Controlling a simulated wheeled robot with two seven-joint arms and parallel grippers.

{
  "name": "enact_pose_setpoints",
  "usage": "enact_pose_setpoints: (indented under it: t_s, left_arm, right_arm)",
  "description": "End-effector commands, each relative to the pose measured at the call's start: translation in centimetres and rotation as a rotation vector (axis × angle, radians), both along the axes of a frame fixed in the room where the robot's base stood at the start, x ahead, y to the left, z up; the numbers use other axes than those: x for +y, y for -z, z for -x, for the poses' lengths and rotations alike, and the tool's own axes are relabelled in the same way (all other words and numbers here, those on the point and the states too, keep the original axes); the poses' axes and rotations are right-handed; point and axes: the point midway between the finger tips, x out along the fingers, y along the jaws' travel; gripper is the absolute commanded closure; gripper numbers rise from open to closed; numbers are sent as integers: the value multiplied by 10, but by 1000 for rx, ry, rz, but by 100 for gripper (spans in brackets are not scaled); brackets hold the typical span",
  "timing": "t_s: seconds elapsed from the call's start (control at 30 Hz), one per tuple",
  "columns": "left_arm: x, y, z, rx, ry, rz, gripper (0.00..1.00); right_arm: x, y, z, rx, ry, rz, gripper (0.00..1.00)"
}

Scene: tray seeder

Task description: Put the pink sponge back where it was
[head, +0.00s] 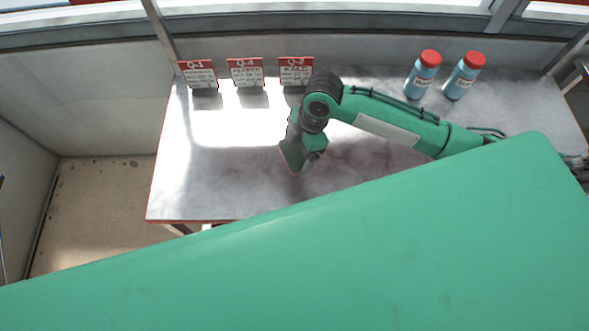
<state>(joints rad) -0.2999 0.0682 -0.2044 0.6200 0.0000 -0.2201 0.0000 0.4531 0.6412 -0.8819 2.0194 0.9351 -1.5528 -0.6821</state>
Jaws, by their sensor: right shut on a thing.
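My right gripper (301,160) points down over the middle of the grey table, its arm coming in from the right. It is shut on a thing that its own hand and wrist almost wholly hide. The pink sponge does not show clearly anywhere on the visible table, and the held thing seems to be it. I cannot tell whether it touches the table top. My left gripper is not in view.
The table (215,185) has three red-and-white label cards at the back: Q-1 (199,74), a middle one (246,72) and another (296,71). Two blue bottles with red caps (421,76) (462,77) stand back right. The table's left part is clear. My green body part hides the front.

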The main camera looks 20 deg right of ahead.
Motion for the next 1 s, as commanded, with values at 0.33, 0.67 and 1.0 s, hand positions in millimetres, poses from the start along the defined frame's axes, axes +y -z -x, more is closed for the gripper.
enact_pose_setpoints:
  t_s: [0.33, 0.67, 1.0]
  left_arm:
    - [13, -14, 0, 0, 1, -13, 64]
    - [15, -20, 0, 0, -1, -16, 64]
    - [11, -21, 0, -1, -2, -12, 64]
  right_arm:
    - [0, 79, 1, 2, 0, 0, 33]
    - [1, 116, 1, 2, 1, 0, 33]
    - [0, 129, 0, -1, -1, 0, 33]
